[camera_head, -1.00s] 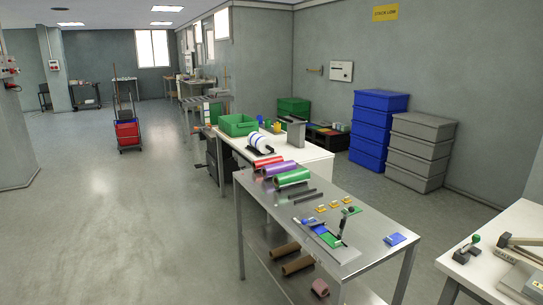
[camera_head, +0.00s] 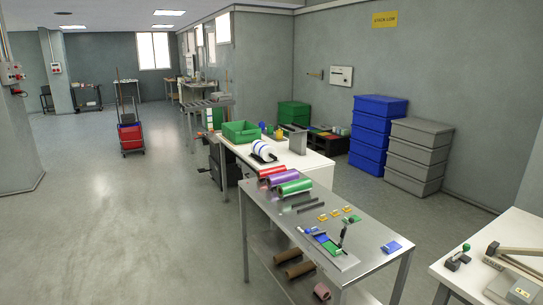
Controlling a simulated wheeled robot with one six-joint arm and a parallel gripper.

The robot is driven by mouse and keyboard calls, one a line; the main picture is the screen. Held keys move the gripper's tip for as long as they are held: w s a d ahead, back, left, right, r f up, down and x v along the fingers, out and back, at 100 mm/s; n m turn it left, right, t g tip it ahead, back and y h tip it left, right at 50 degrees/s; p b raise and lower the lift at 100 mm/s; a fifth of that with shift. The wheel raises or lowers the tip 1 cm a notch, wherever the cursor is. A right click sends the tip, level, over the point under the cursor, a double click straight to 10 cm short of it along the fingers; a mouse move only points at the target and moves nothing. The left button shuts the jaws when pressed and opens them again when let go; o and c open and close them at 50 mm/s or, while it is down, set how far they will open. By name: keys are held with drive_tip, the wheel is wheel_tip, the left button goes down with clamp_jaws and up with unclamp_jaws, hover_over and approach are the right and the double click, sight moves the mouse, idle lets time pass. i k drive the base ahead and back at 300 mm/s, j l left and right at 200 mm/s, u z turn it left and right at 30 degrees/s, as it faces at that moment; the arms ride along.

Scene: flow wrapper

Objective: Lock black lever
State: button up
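A steel table (camera_head: 370,222) stands in the middle foreground. Near its front right part a thin black lever (camera_head: 346,232) stands upright, leaning slightly right, at a small fixture plate with blue and green parts (camera_head: 325,242). At this size I cannot tell whether the lever is locked. A second small black device with a green knob (camera_head: 466,247) sits on the white table at the right; I cannot tell whether it is a lever. My gripper and arm are not in view.
Purple (camera_head: 280,180) and green (camera_head: 294,188) rolls lie at the steel table's back left. A blue pad (camera_head: 391,247) lies at its right. Brown tubes lie on its lower shelf. Blue crates (camera_head: 378,133) and grey crates (camera_head: 418,155) stand behind. Open floor (camera_head: 120,215) spreads left.

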sight(351, 219)
drive_tip(key=i+l+u, duration=0.8)
